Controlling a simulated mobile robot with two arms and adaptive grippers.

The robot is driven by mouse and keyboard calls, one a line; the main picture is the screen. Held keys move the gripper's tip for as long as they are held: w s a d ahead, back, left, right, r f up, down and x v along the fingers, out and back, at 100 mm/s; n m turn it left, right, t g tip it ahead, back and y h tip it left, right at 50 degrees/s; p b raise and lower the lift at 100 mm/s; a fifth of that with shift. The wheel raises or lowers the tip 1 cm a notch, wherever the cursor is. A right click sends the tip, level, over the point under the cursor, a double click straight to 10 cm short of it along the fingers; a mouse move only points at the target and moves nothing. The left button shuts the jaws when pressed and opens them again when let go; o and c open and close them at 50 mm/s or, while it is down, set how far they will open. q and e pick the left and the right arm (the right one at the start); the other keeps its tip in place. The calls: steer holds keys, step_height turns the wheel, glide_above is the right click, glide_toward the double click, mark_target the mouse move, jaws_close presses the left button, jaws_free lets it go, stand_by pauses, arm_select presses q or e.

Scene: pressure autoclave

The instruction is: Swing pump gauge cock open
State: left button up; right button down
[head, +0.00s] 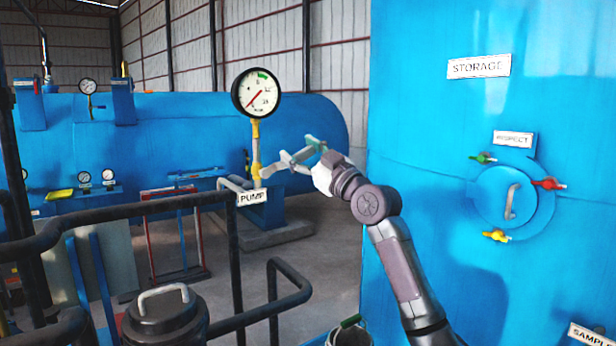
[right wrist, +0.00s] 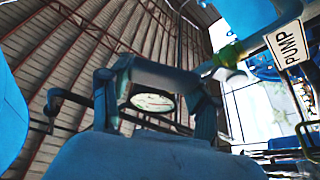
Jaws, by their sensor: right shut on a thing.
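The pump gauge (head: 256,93) is a round white dial with a black rim, a green mark and a red needle. It stands on a thin stem with a yellow cock (head: 256,160) low on it, above the PUMP sign (head: 252,197). My right gripper (head: 273,165) reaches in from the right, its fingertips at the yellow cock. It is shut on the cock, though the fingers hide the grip itself. In the right wrist view the gauge dial (right wrist: 152,102) shows between the fingers, and the PUMP sign (right wrist: 288,45) is at upper right. My left gripper is not in view.
The blue STORAGE tank (head: 420,130) stands close on the right, with coloured handles around its INSPECT hatch (head: 505,197). Dark pipe rails (head: 130,210) cross the lower left. A black lidded vessel (head: 165,318) stands in front. A large blue horizontal tank (head: 190,140) lies behind.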

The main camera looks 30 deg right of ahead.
steer(key=shift+s+a+r+n, duration=0.1)
steer(key=shift+r+n, duration=0.3)
steer(key=shift+n, duration=0.4)
steer(key=n, duration=0.1)
steer(key=a+r+n+g+y, duration=0.1)
steer(key=shift+r+n, duration=0.15)
steer(key=shift+n, duration=0.15)
steer(key=shift+s+a+r+n+g+y+p, duration=0.1)
steer(key=shift+a+r+n+g+y+p, duration=0.2)
steer(key=shift+n, duration=0.25)
steer(key=shift+a+r+n+g+y+p, duration=0.2)
steer(key=shift+n+p, duration=0.2)
steer(key=shift+n, duration=0.15)
arm_select(q)
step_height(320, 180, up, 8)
steer(key=p, duration=0.6)
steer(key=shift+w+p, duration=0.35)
steer(key=shift+p, duration=0.05)
arm_select(e)
steer(key=a+r+n+g, duration=0.1)
steer(key=a+n+g, duration=0.2)
steer(key=a+n, duration=0.3)
steer(key=n, duration=0.3)
steer(key=shift+s, duration=0.4)
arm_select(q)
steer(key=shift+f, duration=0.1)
arm_select(e)
steer(key=shift+c, duration=1.2)
jaws_free()
steer(key=shift+a, duration=0.2)
